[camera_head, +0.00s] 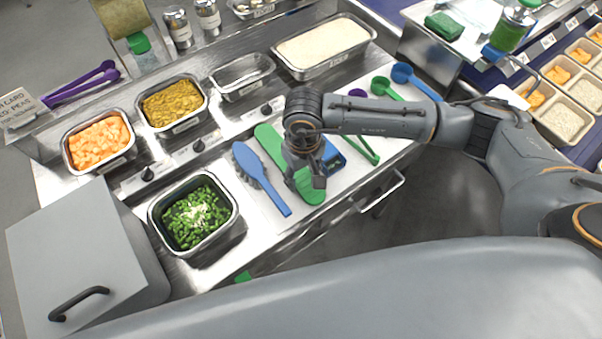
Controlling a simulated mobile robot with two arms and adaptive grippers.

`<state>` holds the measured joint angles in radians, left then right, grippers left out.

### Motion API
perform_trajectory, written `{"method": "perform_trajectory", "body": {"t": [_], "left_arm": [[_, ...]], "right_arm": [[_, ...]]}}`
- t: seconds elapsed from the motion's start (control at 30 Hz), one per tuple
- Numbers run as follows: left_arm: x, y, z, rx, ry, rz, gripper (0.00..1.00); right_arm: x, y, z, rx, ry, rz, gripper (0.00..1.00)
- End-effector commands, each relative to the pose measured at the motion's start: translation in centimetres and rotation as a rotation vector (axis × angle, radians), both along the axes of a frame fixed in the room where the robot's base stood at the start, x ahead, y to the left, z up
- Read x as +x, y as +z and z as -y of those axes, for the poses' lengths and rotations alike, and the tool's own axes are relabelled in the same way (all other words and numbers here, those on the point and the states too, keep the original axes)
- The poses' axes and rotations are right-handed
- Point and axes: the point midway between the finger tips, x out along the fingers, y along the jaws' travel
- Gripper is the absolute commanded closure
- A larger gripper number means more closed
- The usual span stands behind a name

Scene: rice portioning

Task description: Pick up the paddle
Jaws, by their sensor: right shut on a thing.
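My right gripper (306,186) reaches in from the right and points down at the paddle's near part. It is shut on the paddle, and its fingers and wrist cover the paddle's middle. I cannot tell whether the paddle is clear of the counter. My left gripper is not in view.
Pans of green vegetables (152,214), orange cubes (66,154) and white rice (284,65) stand around. Blue (403,74) and green scoops (381,86) lie behind my arm.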

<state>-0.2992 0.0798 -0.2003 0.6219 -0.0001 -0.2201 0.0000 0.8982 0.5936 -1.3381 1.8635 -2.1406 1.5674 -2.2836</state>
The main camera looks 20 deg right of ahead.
Motion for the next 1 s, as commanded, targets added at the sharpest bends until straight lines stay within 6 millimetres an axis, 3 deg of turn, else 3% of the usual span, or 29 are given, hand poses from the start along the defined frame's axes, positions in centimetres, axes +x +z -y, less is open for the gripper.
{"method": "perform_trajectory", "body": {"t": [0.13,0.43,0.7,1.0], "left_arm": [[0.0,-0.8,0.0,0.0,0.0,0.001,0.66],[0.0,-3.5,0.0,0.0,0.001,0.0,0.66],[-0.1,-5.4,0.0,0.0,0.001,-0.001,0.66],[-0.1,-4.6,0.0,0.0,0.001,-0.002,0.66]], "right_arm": [[-0.1,2.1,0.0,0.001,0.004,0.006,0.8],[-5.5,7.9,0.3,0.001,0.009,0.008,0.8],[-11.5,10.5,0.7,0.001,0.007,0.006,0.8],[-13.9,12.7,0.8,-0.001,0.002,0.003,0.8]]}}
